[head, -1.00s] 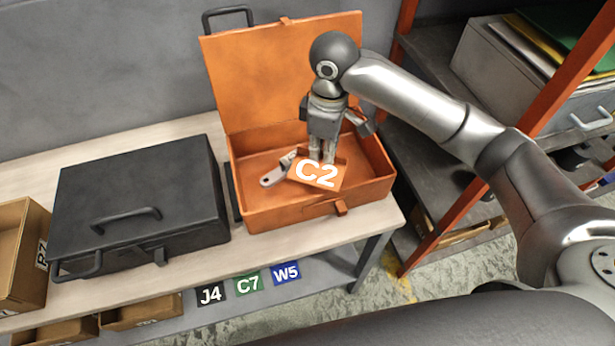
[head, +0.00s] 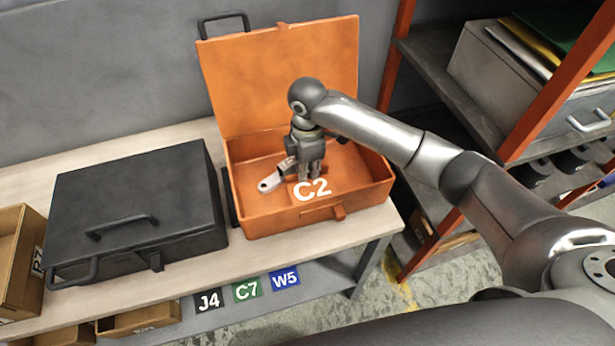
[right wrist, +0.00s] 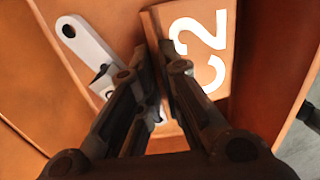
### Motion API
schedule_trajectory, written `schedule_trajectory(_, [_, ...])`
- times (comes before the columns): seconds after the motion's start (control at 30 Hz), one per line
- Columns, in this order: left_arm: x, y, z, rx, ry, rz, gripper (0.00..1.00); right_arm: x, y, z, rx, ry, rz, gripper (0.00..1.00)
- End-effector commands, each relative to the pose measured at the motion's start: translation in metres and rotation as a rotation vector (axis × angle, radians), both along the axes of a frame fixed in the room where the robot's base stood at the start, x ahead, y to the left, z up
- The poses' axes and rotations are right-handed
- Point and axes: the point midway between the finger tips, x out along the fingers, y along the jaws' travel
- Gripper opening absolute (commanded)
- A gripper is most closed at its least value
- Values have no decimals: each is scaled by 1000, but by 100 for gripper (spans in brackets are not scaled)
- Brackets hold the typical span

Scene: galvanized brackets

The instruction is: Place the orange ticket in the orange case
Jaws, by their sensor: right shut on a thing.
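The orange case (head: 347,203) stands open on the bench, its lid leaning back. The orange ticket (head: 311,190), marked C2 in white, is inside the case, near its front wall; its edges blend with the orange. My right gripper (head: 308,176) reaches down into the case and is shut on the ticket. In the right wrist view the ticket (right wrist: 220,78) shows at the fingertips (right wrist: 158,50). Whether it touches the floor of the case, I cannot tell. My left gripper is out of view.
A galvanized bracket (head: 270,182) lies in the case, left of the ticket. A shut black case (head: 135,195) stands to the left on the bench (head: 110,145). An orange-framed shelf (head: 402,45) rises close on the right.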

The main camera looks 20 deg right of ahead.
Motion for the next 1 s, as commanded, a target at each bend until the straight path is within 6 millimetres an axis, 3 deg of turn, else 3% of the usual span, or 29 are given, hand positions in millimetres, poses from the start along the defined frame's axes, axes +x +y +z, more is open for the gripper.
schedule_trajectory(0.33, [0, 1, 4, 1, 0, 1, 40, 0, -1, -38, -1, 0, -2, 0])
schedule_trajectory(0.67, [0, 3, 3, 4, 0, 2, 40, 0, 0, -42, -1, -1, -1, 0])
schedule_trajectory(0.7, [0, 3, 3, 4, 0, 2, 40, 0, 0, -42, -1, -1, -1, 8])
schedule_trajectory(0.87, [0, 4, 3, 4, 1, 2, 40, 0, 0, -42, -1, -2, -1, 28])
schedule_trajectory(1.0, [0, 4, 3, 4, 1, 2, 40, 0, 0, -42, -1, -1, -2, 28])
